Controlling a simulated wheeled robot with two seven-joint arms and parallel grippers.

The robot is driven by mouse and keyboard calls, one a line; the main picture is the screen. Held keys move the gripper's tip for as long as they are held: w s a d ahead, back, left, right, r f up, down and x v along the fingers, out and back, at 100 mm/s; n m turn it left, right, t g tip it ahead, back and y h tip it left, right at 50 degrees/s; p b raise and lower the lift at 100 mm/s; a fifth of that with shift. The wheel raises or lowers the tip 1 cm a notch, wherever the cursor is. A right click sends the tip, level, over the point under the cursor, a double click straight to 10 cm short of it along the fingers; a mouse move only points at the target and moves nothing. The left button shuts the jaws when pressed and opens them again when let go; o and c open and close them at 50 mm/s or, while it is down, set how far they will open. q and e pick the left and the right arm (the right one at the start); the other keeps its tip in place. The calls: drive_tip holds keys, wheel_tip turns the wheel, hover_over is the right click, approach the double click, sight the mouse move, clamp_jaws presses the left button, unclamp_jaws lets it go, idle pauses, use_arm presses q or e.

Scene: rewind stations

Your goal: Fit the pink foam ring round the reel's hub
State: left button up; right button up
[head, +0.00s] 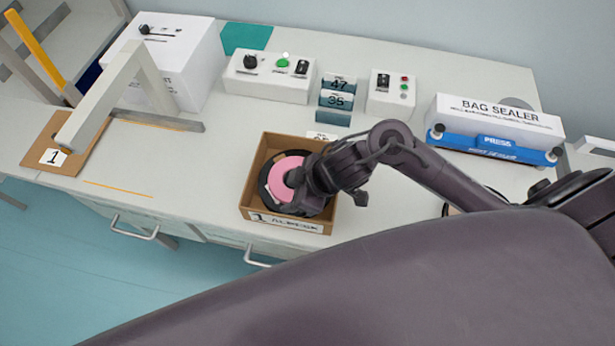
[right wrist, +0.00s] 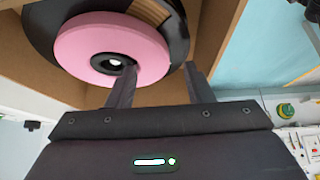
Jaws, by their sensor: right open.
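The pink foam ring (head: 279,186) lies flat on the black reel (head: 264,188) inside a cardboard box. In the right wrist view, the ring (right wrist: 82,45) shows a dark centre with a small bright hole; I cannot tell whether it is seated round the hub. My right gripper (head: 306,195) is over the right side of the box and hides part of the ring and reel. In the right wrist view, the gripper (right wrist: 160,75) is open, one fingertip near the ring's central opening, the other beyond its outer edge. Contact is unclear. My left gripper is out of view.
The cardboard box (head: 287,222) has a label reading 1 on its front. Behind it stand a control box (head: 268,88), a number display (head: 338,97) and a bag sealer (head: 495,125). A grey stand (head: 103,95) is at left.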

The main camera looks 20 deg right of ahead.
drive_tip(key=d+r, duration=0.1)
drive_tip(key=d+r+p, duration=0.1)
drive_tip(key=d+r, duration=0.1)
drive_tip(key=shift+s+r, duration=0.1)
drive_tip(key=shift+s, duration=0.2)
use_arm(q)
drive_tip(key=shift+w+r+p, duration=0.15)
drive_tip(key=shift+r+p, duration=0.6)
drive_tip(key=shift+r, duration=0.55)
use_arm(e)
drive_tip(key=v, duration=0.7)
drive_tip(key=shift+r, duration=0.15)
drive_tip(key=shift+s+a, duration=0.1)
drive_tip(key=shift+a, duration=0.05)
